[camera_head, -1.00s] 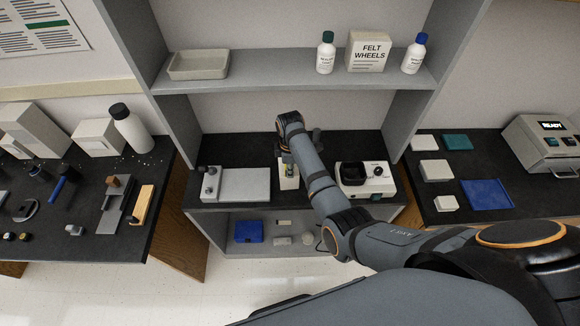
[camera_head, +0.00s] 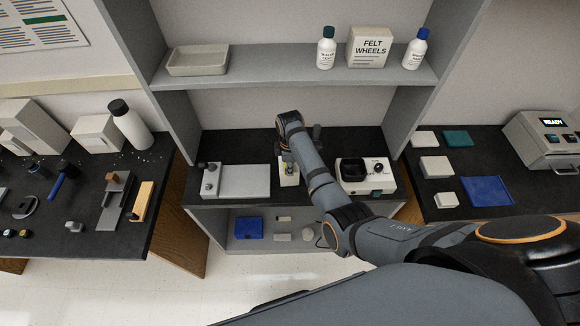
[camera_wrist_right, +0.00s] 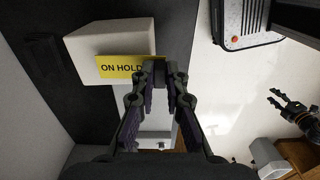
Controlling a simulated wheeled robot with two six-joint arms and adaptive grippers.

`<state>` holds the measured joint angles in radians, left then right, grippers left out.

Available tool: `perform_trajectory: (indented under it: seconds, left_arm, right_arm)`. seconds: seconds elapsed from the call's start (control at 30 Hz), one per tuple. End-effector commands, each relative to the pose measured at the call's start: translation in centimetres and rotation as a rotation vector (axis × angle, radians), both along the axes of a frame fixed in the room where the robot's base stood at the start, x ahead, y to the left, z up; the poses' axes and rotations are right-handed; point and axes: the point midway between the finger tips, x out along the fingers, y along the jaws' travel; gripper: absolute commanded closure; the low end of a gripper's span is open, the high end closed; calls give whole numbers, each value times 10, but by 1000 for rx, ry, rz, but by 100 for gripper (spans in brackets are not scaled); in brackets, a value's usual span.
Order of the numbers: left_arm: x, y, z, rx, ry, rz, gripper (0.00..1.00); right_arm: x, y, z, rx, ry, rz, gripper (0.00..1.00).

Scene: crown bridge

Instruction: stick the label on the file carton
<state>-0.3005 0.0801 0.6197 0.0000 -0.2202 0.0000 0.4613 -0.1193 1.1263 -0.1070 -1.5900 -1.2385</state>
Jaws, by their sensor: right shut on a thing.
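The yellow label (camera_wrist_right: 119,66) reads "ON HOLD" in the right wrist view. My right gripper (camera_wrist_right: 160,72) is shut on its right end. The label overlaps the lower front of the white file carton (camera_wrist_right: 108,36), and its held end sticks out past the carton's right edge. I cannot tell whether label and carton touch. In the head view the small pale carton (camera_head: 289,178) stands on the middle bench, mostly behind my right gripper (camera_head: 288,160). My left gripper (camera_wrist_right: 273,98) shows small at the right of the right wrist view, its fingers apart and empty.
On the middle bench, a grey flat device (camera_head: 243,181) stands left of the carton and a white machine (camera_head: 368,183) right. A shelf (camera_head: 290,77) above holds a tray (camera_head: 197,61), bottles and a "FELT WHEELS" box (camera_head: 369,47). Side benches hold other items.

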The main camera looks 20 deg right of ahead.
Motion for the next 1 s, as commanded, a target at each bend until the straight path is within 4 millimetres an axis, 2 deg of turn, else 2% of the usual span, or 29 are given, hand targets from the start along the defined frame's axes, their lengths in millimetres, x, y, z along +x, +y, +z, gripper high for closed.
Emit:
perform_trajectory:
  seconds: [1.0]
  left_arm:
    - [1,0,7,0,-2,0,60]
  right_arm:
    - [-1,0,-4,0,0,0,100]
